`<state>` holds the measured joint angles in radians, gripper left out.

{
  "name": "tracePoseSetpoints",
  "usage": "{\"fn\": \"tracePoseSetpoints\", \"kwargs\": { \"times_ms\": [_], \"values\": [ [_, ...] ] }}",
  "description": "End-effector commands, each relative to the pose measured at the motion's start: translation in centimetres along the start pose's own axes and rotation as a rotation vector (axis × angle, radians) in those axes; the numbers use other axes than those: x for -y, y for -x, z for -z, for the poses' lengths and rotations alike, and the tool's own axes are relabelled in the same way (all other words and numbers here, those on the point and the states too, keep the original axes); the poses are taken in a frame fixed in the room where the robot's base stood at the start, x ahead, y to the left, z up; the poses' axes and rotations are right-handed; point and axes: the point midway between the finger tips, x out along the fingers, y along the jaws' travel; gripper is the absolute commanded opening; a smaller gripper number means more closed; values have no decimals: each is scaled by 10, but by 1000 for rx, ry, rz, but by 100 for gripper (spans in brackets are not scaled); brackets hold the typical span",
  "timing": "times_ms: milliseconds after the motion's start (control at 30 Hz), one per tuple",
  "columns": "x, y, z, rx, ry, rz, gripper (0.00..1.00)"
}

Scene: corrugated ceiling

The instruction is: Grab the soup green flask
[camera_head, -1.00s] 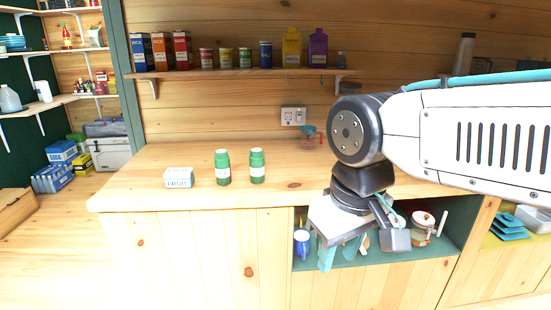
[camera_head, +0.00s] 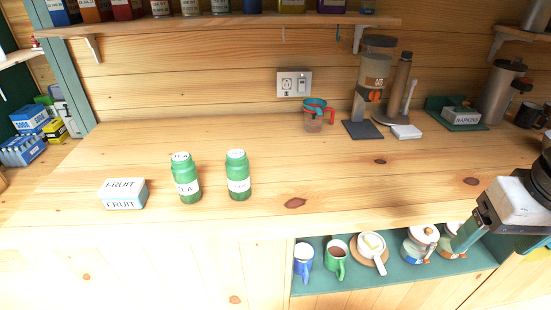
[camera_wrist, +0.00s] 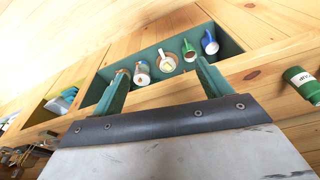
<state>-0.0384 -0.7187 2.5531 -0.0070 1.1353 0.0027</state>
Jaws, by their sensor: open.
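Two green flasks with white labels stand upright on the wooden counter in the head view. The left flask (camera_head: 186,178) has a label that seems to read TEA. The right flask (camera_head: 238,175) has a label too small to read surely. One green flask (camera_wrist: 302,85) also shows at the right edge of the wrist view, its label partly turned away. My gripper (camera_head: 466,236) is at the right edge of the head view, well right of both flasks, by the counter's front edge. In the wrist view my gripper (camera_wrist: 161,77) is open and empty, its teal fingers apart.
A FRUIT box (camera_head: 123,194) stands left of the flasks. A measuring cup (camera_head: 314,118) and a grinder (camera_head: 374,80) stand behind. Mugs, including a blue one (camera_head: 303,262), and jars fill the niche (camera_head: 400,284) below. The counter right of the flasks is mostly clear.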

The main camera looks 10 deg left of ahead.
Motion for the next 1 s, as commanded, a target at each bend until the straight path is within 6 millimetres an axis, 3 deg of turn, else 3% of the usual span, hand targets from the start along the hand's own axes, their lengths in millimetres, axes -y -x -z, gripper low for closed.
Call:
{"fn": "tracePoseSetpoints", "kwargs": {
  "times_ms": [167, 300, 433, 600, 700, 800, 1000],
  "values": [
    [45, -30, 85, -202, 153, 33, 77],
    [115, -57, 158, -432, 297, 105, 77],
    [201, -76, 199, -641, 423, 212, 77],
    [309, -90, 210, -868, 550, 388, 77],
    [350, -93, 203, -954, 588, 467, 77],
    [374, -93, 197, -1008, 609, 519, 77],
    [394, -97, 198, -1041, 619, 553, 77]
  ]
}}
